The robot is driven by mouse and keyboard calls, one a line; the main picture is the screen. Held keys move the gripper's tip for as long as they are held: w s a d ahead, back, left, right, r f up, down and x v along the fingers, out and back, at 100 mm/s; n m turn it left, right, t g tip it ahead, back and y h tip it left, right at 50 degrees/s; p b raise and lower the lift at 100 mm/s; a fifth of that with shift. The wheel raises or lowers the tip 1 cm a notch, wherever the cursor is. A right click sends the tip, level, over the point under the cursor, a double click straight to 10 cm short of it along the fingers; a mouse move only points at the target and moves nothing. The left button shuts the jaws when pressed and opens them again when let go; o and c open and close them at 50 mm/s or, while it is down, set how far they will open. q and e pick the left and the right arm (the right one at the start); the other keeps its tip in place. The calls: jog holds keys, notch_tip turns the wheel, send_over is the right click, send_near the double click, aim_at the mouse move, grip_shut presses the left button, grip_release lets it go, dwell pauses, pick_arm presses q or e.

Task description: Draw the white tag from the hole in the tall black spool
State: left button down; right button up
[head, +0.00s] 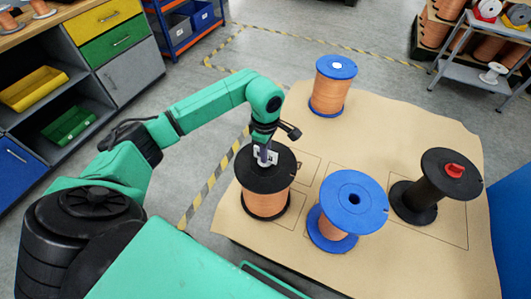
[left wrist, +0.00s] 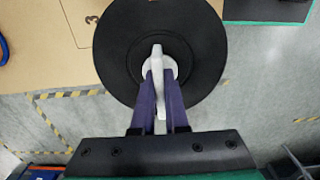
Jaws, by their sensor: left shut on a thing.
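A black spool wound with copper wire (head: 250,184) stands upright on the near left of the brown board. It shows from above in the left wrist view (left wrist: 205,45). The white tag (left wrist: 157,60) is at the centre of its top flange, with a round white part around the hole. My left gripper (head: 264,158) points down over this flange, its purple fingers (left wrist: 158,85) shut on the tag. How deep the tag sits in the hole cannot be told. My right gripper is not in view.
A blue spool (head: 371,192) stands close at the right. A black spool with a red tag (head: 435,168) stands farther right, and another blue spool (head: 333,95) at the back. The brown board (head: 400,120) is bare between them. A grey shelf (head: 470,75) is far right.

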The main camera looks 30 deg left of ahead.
pick_arm(q)
jog(key=shift+r+p, duration=0.45)
jog(key=shift+r, duration=0.4)
jog(key=shift+r+p, duration=1.4)
jog(key=shift+r, duration=0.65)
jog(key=shift+f, duration=0.1)
